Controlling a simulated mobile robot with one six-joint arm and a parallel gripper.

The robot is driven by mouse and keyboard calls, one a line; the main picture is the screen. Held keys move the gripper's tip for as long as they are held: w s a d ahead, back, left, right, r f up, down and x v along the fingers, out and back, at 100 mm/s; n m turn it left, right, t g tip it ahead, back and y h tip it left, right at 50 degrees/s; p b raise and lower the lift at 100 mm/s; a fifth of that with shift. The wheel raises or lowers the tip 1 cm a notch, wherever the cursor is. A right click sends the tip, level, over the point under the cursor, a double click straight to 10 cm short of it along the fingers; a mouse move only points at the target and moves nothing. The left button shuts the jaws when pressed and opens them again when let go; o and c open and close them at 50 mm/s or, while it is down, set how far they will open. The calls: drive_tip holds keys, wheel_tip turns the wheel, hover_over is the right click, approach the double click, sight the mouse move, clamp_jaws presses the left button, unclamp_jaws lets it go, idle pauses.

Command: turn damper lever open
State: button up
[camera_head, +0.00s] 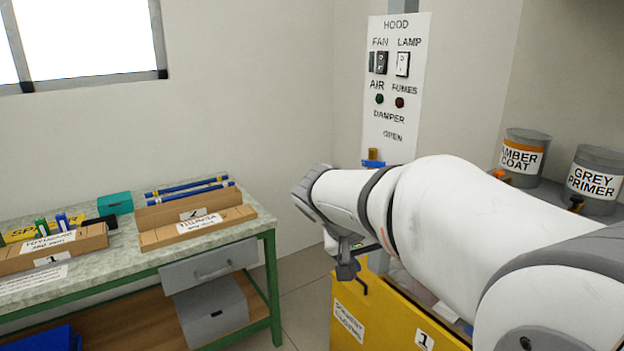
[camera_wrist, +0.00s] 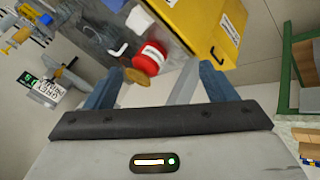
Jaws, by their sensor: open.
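The white hood panel (camera_head: 394,100) stands upright on the wall and carries the words DAMPER and OPEN low down. Below them, a small blue part with an orange-brown end, which looks like the damper lever (camera_head: 373,158), shows just above my arm. Its lower part and the rest of the panel are hidden by my arm, so I cannot tell its full angle. In the wrist view my gripper (camera_wrist: 160,84) is open, with its two blue-grey fingers wide apart and nothing held. I cannot make out the lever for certain in that view.
A yellow cabinet (camera_head: 388,318) stands below my arm. Paint cans (camera_head: 522,157) sit on the right. A green-framed bench (camera_head: 150,257) with rod trays is on the left. A red-and-white container (camera_wrist: 150,58) shows beyond the fingers. Bare floor lies between bench and cabinet.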

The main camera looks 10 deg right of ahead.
drive_tip(key=shift+o, duration=1.4)
drive_tip(key=w+d+r+m+h+b, duration=0.1)
drive_tip(key=w+h, duration=0.1)
drive_tip(key=w, duration=0.3)
drive_tip(key=w+d+r+m+t+h+b, duration=0.1)
drive_tip(key=w+m+h+b, duration=0.1)
drive_tip(key=w, duration=0.3)
drive_tip(key=shift+d+r+h, duration=0.2)
drive_tip(key=shift+d+h, duration=0.1)
drive_tip(key=shift+d, duration=0.1)
drive_tip(key=shift+o, duration=0.2)
drive_tip(key=w+r+m+t+h+b, duration=0.2)
drive_tip(key=w+r+m+h, duration=0.2)
drive_tip(key=w, duration=0.5)
drive_tip(key=shift+w+a+r+t+h+b, duration=0.3)
drive_tip(key=shift+w+a+r+h+b, duration=0.15)
drive_tip(key=shift+r, duration=0.35)
drive_tip(key=shift+h, duration=0.25)
drive_tip(key=x, duration=0.5)
drive_tip(key=p+x, duration=0.1)
drive_tip(key=x, duration=0.1)
drive_tip(key=shift+w+d+r, duration=0.3)
drive_tip(key=shift+w+r, duration=0.05)
drive_tip(key=shift+c, duration=0.3)
